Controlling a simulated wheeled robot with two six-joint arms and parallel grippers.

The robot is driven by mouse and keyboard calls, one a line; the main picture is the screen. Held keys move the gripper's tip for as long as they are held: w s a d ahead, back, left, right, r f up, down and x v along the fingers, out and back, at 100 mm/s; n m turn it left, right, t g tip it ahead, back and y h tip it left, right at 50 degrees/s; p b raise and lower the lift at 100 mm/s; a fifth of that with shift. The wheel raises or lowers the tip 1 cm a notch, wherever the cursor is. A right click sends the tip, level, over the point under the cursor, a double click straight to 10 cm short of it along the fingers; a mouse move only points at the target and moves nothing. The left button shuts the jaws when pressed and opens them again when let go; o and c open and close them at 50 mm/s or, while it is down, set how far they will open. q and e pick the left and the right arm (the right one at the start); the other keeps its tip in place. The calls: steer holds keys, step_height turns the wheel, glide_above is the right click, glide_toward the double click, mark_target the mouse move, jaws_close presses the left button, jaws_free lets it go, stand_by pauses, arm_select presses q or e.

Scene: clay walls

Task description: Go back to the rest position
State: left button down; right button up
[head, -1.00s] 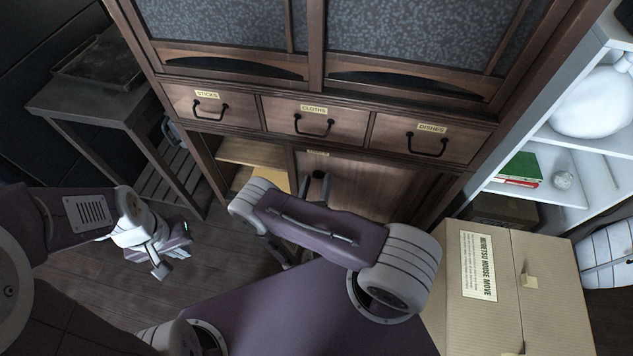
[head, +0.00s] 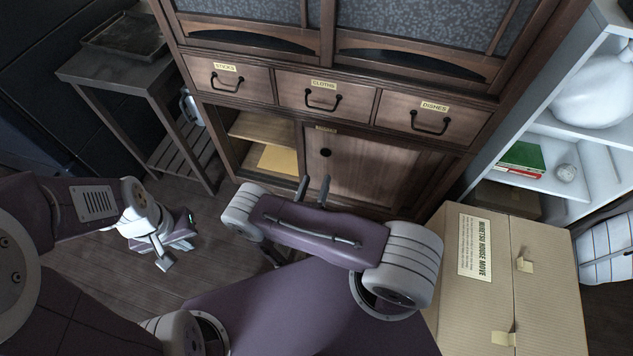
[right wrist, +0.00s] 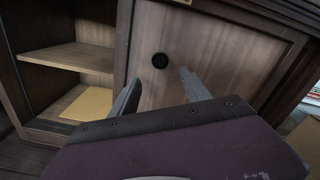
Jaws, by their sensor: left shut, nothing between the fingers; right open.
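My right gripper (head: 314,188) is in front of the lower part of a wooden cabinet. Its two fingers stand apart with nothing between them; they also show in the right wrist view (right wrist: 160,90), below the round black hole of the sliding door (right wrist: 195,45). My left gripper (head: 178,246) hangs low over the floor at the left, shut and empty. The cabinet's lower sliding door (head: 365,170) covers the right part, and the left part stands open, with a shelf and a yellowish sheet (head: 277,160) inside.
Drawers labelled STICKS (head: 228,80), CLOTHS (head: 322,98) and DISHES (head: 432,120) are shut. A cardboard box (head: 500,290) stands at the right, near my right arm. A white shelf (head: 560,150) is behind it. A dark side table (head: 120,75) stands at the left.

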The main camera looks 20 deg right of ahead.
stand_by(0.3)
steer(key=s+d+r+m+g+h, duration=0.2)
steer(key=d+r+m+g+h, duration=0.2)
steer(key=d+r+m+g, duration=0.25)
steer(key=s+r+m+g+y+p, duration=0.1)
steer(key=s+r+m+g+y, duration=0.25)
steer(key=s+m+g, duration=0.45)
steer(key=s+r+m+g+y+p, duration=0.1)
steer(key=s+r+m+g+y, duration=0.1)
steer(key=s+m+g+y, duration=0.5)
steer(key=w+a+r+m+t+y, duration=0.45)
steer(key=a+r+m+t, duration=0.35)
steer(key=m, duration=0.5)
step_height(320, 180, up, 36)
steer(key=d+p, duration=0.2)
steer(key=p, duration=3.6)
steer(key=shift+p, duration=0.3)
